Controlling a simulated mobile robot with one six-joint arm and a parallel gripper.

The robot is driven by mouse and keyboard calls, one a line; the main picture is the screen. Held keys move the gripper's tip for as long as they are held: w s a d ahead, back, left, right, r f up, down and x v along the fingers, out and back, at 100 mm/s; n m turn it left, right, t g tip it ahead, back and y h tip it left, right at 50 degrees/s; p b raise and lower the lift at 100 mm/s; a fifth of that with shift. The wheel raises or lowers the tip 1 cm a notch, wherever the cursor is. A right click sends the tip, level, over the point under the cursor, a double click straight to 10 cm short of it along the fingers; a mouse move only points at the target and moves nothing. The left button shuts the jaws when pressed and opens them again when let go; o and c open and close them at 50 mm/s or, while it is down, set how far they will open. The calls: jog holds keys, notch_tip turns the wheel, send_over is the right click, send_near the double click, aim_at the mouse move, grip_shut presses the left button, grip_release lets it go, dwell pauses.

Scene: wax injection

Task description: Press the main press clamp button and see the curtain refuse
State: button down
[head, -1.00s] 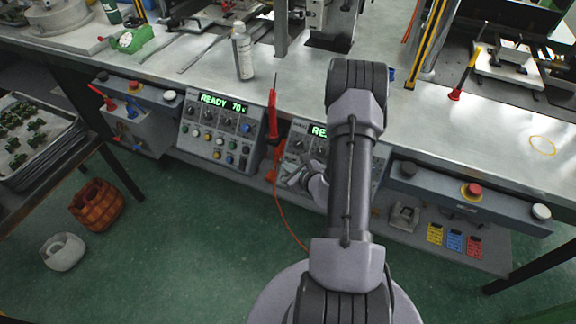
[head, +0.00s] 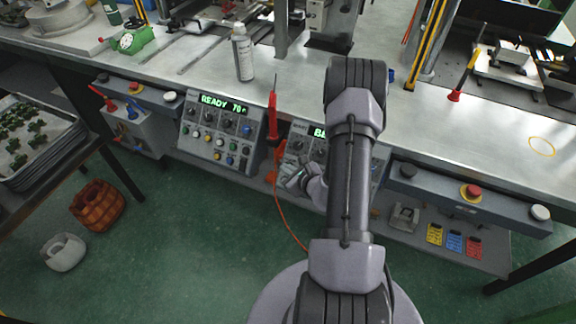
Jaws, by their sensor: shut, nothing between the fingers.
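My gripper (head: 290,172) is shut and empty, low in front of the right-hand control panel (head: 297,146). My own arm hides most of that panel, its buttons and the rest of its display. The visible part of its green display begins with "B". I cannot tell whether my fingertips touch a button. The left-hand control panel (head: 220,132) reads "READY 70" and has several knobs and buttons. The right front rail carries a dark button (head: 408,171), a red mushroom button (head: 470,192) and a white button (head: 540,213). A yellow-black striped post (head: 425,45) stands by the press behind.
A red tool (head: 272,115) with an orange hose hangs at the bench edge beside my gripper. A spray bottle (head: 243,54) stands on the bench. A brown basket (head: 96,205) and a white container (head: 63,252) sit on the green floor, which is otherwise mostly clear.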

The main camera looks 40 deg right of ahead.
jog(key=shift+s+a+r+p, duration=0.45)
jog(key=shift+a+r, duration=0.35)
jog(key=shift+a, duration=0.1)
jog(key=shift+s+a+r+p, duration=0.3)
jog(key=shift+a+r+p, duration=0.15)
jog(key=shift+a+r, duration=0.4)
